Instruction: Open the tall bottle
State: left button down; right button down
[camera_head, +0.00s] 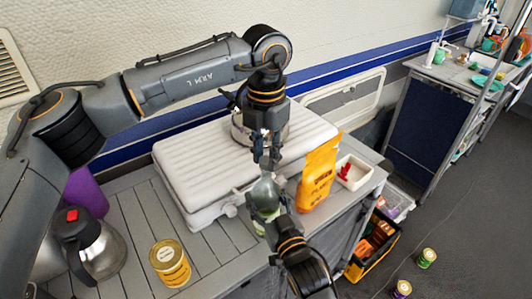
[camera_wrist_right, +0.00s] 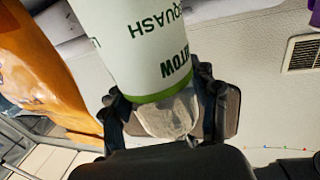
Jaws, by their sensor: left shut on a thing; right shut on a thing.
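The tall bottle (camera_head: 264,192) stands roughly upright in front of the white case, with a clear greyish upper part. In the right wrist view its white label with green bands (camera_wrist_right: 150,50) fills the upper middle, with a clear rounded part below it. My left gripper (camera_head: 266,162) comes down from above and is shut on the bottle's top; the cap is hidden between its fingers. My right gripper (camera_head: 272,218) comes from the front, shut around the bottle's body; its fingers flank the bottle in the wrist view (camera_wrist_right: 163,108).
A white ribbed case (camera_head: 195,165) lies behind the bottle. An orange bag (camera_head: 319,175) stands close at the right, beside a white tray (camera_head: 352,172). A yellow can (camera_head: 170,262) and a steel jug (camera_head: 92,250) stand at the left. Bare slatted counter (camera_head: 140,212) lies between.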

pick_arm(q)
jog(key=n, duration=1.3)
jog(key=shift+n, duration=0.4)
jog(key=n, duration=0.5)
jog(key=shift+r+n, duration=0.1)
jog(key=shift+n, duration=0.3)
jog(key=shift+r, duration=0.2)
jog(key=shift+r, duration=0.9)
